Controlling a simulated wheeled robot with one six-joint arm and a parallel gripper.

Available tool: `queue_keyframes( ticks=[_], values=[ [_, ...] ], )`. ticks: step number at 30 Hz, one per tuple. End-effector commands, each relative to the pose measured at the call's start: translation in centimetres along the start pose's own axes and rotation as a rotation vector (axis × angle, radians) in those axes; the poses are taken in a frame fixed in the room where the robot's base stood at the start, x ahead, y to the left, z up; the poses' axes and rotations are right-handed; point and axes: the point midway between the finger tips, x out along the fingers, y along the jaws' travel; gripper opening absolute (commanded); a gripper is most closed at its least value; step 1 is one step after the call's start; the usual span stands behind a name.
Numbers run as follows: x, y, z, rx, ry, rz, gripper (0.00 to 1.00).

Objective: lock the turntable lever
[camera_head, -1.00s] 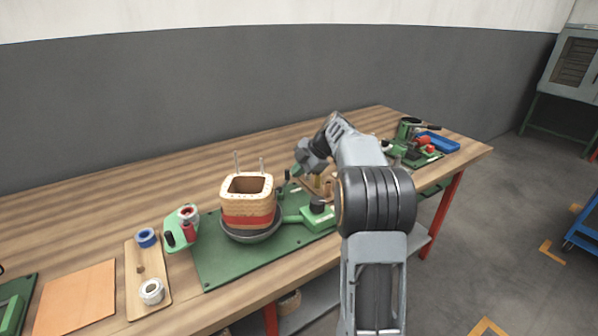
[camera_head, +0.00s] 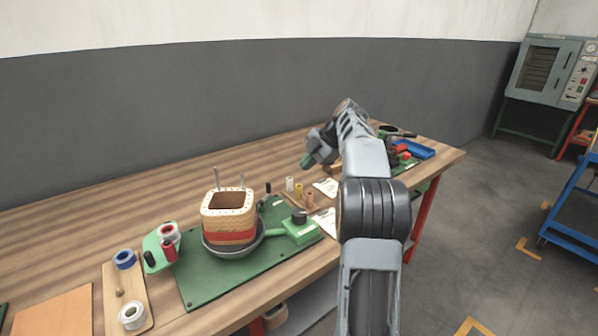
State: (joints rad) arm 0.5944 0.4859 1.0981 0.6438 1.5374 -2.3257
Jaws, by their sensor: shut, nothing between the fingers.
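The turntable (camera_head: 262,238) is a dark round dish on a green base plate (camera_head: 200,290). A tan coil with a red band (camera_head: 229,217) stands upright on it, with two thin pins rising from its top. To its right is a green block (camera_head: 301,232) with a black knob (camera_head: 299,215) on top. A green lever arm (camera_head: 275,232) reaches from the block toward the dish; whether it touches the rim is unclear. My gripper (camera_head: 306,161) is shut and empty, above and behind the block, well apart from it. Its fingertips are small and partly turned away.
Small spools (camera_head: 290,184) and white cards (camera_head: 326,187) lie behind and right of the block. A green holder with red and black spools (camera_head: 160,247) and a wooden strip with tape rolls (camera_head: 111,283) are at left. A blue tray (camera_head: 415,149) is at the far right.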

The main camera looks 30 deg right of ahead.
Motion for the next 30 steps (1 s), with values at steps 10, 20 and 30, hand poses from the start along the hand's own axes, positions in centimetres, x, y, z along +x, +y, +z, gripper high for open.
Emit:
queue_keyframes(
  ticks=[10,20,30],
  values=[
    [-1.6,0.3,0.3,0.002,0.0,-0.001,0.0],
    [-1.6,0.3,0.4,0.002,0.0,-0.001,0.0],
    [-2.2,0.6,-2.7,0.119,-0.03,-0.025,0.0]
  ],
)
